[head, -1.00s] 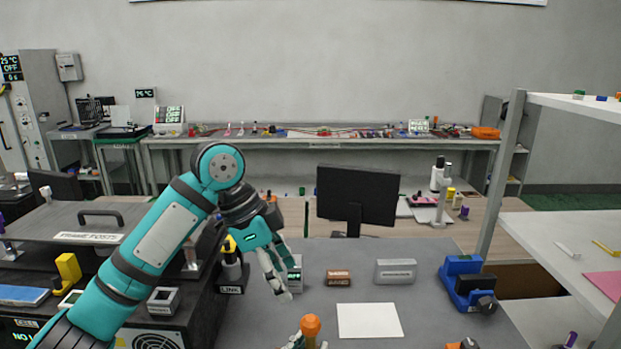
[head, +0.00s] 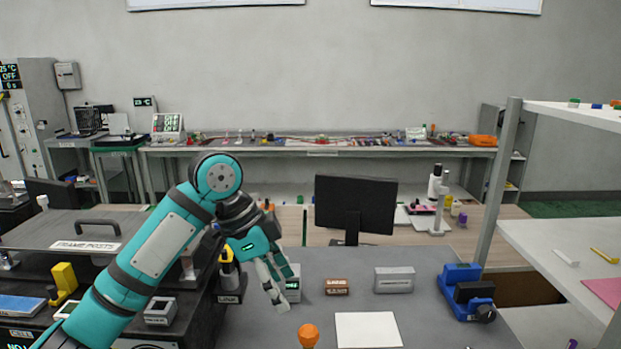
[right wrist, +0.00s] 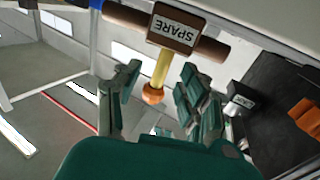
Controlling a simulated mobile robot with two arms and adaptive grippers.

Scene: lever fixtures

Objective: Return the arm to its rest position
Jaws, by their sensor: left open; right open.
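My left gripper (head: 280,294) hangs open and empty over the grey bench, in front of a small white-topped device. An orange ball knob (head: 308,335) shows at the bottom edge of the head view; what lies below it is cut off. In the right wrist view my right gripper (right wrist: 155,98) is open. A yellow lever rod with an orange ball end (right wrist: 153,94) appears between its spread fingers, below a block labelled SPARE (right wrist: 175,29). I cannot tell whether the fingers touch it. The right arm is out of the head view.
A monitor (head: 355,204) stands behind the bench. A white sheet (head: 367,330), a brown labelled block (head: 337,287), a grey block (head: 394,280) and a blue vise-like device (head: 465,291) are on the bench. A shelf rack (head: 570,245) stands at right.

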